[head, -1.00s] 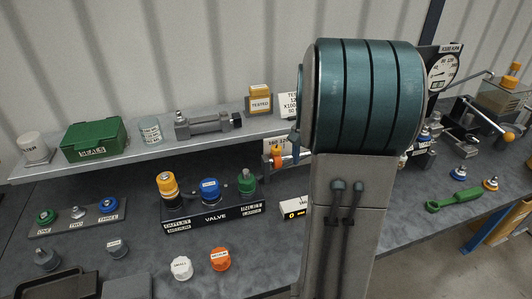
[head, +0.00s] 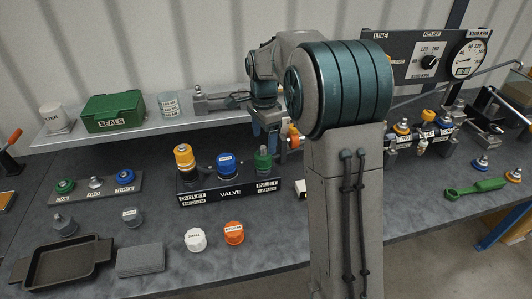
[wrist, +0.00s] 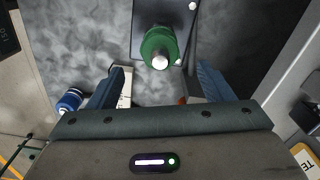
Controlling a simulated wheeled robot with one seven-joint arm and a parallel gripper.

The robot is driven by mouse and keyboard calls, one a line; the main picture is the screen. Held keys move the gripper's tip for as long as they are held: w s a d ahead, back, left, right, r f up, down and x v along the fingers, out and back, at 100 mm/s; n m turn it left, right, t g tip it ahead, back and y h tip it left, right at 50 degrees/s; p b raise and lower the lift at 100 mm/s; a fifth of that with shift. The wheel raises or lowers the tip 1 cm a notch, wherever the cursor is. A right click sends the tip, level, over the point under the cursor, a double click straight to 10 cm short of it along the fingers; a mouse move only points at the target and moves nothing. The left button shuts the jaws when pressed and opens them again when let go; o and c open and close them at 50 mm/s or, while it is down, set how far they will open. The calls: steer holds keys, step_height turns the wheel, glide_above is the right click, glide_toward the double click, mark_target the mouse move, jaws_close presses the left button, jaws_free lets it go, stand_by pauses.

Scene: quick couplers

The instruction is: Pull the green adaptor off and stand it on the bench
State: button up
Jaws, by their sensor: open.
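The green adaptor (head: 263,161) stands upright on the inlet end of the black valve block (head: 231,190), right of a blue-ringed fitting (head: 227,164) and an orange-yellow capped fitting (head: 185,158). In the wrist view the green adaptor (wrist: 158,46) shows from its end, with a pale metal tip, ahead of my gripper (wrist: 160,76). The two blue fingers are apart, with nothing between them, and the adaptor lies beyond their tips. In the head view my gripper (head: 268,132) hangs above and behind the adaptor; its fingertips are partly hidden.
White (head: 195,240) and orange (head: 233,233) caps stand in front of the valve. A rack with rings (head: 95,192), a dark tray (head: 60,268) and a grey pad (head: 140,262) lie left. The shelf (head: 140,128) runs behind.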

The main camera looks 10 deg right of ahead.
mark_target(264, 146)
step_height(264, 146, down, 8)
steer(key=shift+r, duration=0.25)
steer(key=c, duration=1.2)
steer(key=shift+o, duration=0.2)
steer(key=shift+r+p, duration=0.15)
steer(key=shift+p, duration=0.15)
steer(key=shift+r+p, duration=1.4)
steer(key=shift+r, duration=0.6)
steer(key=shift+r, duration=0.1)
steer(key=shift+r+p, duration=1.45)
steer(key=shift+r, duration=0.5)
